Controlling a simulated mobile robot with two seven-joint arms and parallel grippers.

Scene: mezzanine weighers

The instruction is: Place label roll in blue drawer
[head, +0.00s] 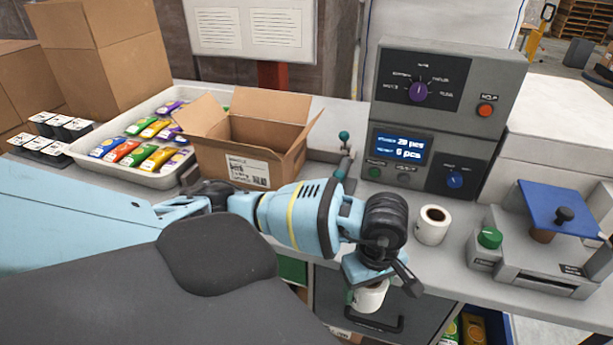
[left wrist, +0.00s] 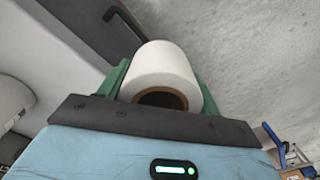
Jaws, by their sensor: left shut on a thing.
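My left gripper (head: 368,284) is shut on a white label roll (head: 371,298), held below the counter's front edge. In the left wrist view the roll (left wrist: 163,72) sits between the green fingers, its brown core facing the camera. Behind the roll is a grey drawer front (head: 408,318) with a dark handle (head: 374,324); the handle also shows in the left wrist view (left wrist: 124,24). A blue-walled container (head: 497,324) with green and yellow packs shows at the lower right; I cannot tell whether it is the blue drawer. My right gripper is out of view.
A second white roll (head: 433,226) stands on the counter beside the grey control box (head: 437,185). A device with a green button (head: 490,238) is to its right. An open cardboard box (head: 240,158) and a white tray (head: 83,153) of coloured packs stand left.

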